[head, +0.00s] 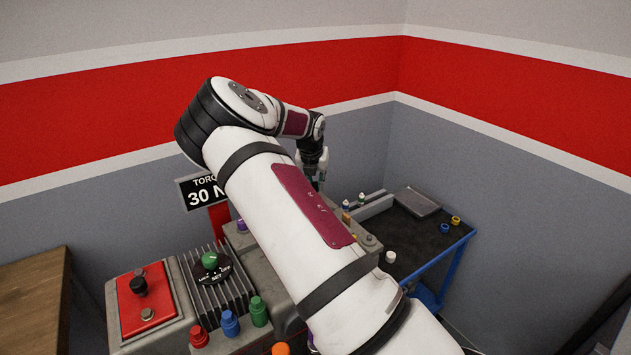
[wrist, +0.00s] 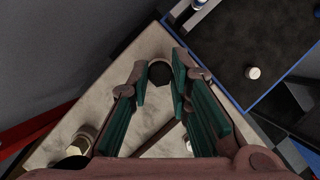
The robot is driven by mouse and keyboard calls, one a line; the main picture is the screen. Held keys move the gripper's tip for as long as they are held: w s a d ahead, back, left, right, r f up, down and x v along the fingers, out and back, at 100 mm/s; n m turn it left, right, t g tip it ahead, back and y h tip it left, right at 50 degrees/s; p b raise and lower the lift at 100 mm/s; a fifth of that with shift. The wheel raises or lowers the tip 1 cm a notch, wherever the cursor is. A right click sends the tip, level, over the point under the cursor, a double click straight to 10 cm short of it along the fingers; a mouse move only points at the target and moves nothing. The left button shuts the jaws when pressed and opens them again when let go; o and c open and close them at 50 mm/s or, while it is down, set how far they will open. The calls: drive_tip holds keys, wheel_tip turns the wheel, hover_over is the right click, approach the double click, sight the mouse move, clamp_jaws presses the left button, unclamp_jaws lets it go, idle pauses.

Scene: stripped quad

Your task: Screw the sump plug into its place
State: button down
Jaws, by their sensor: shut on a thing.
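My gripper (head: 318,178) is at the far end of the grey block, partly hidden behind my arm in the head view. In the wrist view my gripper (wrist: 160,75) has its green-padded fingers on either side of a dark round piece (wrist: 160,73), which looks like the sump plug. The piece lies between the fingertips, over the corner of the pale block top (wrist: 98,102). Whether it sits in a hole or just above the surface cannot be told. The plug does not show clearly in the head view.
A dark-topped cart (head: 420,238) stands to the right with a tray (head: 417,200), a white cap (head: 390,257) and small coloured caps. Red (head: 199,337), blue (head: 230,323) and green (head: 259,312) caps stand in front. A torque sign (head: 201,192) stands behind the block.

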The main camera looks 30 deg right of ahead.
drive_tip(key=shift+f, duration=1.25)
drive_tip(key=c, duration=1.4)
unclamp_jaws()
drive_tip(key=v, duration=1.2)
drive_tip(key=shift+w+r, duration=0.1)
